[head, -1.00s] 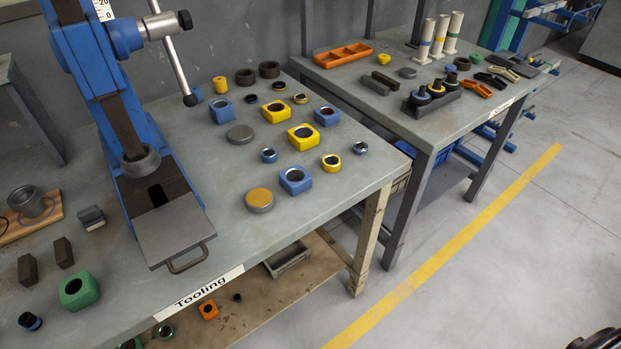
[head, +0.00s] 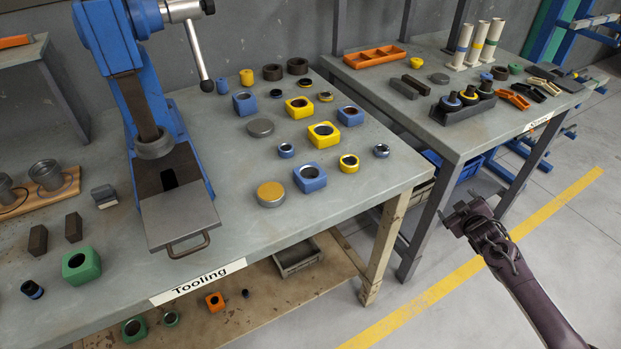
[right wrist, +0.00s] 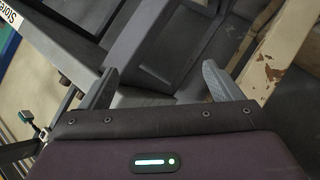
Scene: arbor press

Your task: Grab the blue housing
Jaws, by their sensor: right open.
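Three blue square housings with round bores stand on the Tooling table. One blue housing (head: 309,178) is nearest the front edge, another blue housing (head: 350,117) is at the right, and a third blue housing (head: 244,103) is further back. My right gripper (head: 466,212) is beyond the table's right edge, over the floor, well apart from all the housings. Its two fingers are spread with nothing between them in the right wrist view (right wrist: 160,74). No blue housing shows in that wrist view. My left gripper is out of view.
Yellow housings (head: 323,135), rings and discs (head: 271,194) stand close around the blue housings. The blue arbor press (head: 150,120) is to their left. The Stores table (head: 462,135) stands right, with a gap between the tables. The front right table corner is bare.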

